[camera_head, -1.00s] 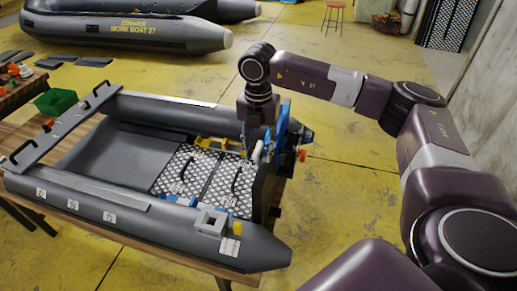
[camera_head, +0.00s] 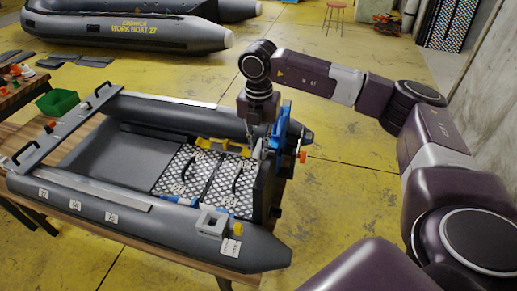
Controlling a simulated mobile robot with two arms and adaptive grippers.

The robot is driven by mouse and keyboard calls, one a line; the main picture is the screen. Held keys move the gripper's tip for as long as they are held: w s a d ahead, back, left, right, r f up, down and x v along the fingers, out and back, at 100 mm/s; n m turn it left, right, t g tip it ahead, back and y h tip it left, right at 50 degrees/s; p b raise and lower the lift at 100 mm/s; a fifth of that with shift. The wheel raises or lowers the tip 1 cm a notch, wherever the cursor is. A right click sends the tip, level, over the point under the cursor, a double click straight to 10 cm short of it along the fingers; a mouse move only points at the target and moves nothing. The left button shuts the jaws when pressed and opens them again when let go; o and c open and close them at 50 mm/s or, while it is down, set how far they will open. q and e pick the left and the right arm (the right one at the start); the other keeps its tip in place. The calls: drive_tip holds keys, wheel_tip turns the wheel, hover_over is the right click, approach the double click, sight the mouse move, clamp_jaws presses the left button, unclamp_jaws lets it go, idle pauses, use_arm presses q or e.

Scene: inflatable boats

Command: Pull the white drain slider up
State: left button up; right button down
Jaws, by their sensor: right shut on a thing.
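A grey inflatable boat (camera_head: 95,208) lies on a wooden table, with patterned floor panels (camera_head: 205,172) inside it. My right gripper (camera_head: 258,148) points down over the boat's dark end board (camera_head: 266,185), beside a blue part (camera_head: 283,125). Its fingers are shut at the top of the board. A small pale piece shows at the fingertips, where the white drain slider appears to be, but it is mostly hidden and too small to make out clearly. My left gripper is not in view.
Yellow pieces (camera_head: 222,146) lie on the boat's floor near the far tube. A grey bracket (camera_head: 211,222) with a yellow knob sits on the near tube. A green bin (camera_head: 57,102) stands at the left. The yellow floor right of the boat is clear.

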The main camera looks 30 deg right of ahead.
drive_tip(key=shift+r+p, duration=1.1)
drive_tip(key=shift+r, duration=0.75)
drive_tip(key=c, duration=1.8)
unclamp_jaws()
drive_tip(key=shift+d+f, duration=0.1)
drive_tip(key=shift+f, duration=0.05)
drive_tip(key=shift+r+p, duration=2.35)
drive_tip(key=shift+r, duration=1.2)
drive_tip(key=shift+f, duration=0.1)
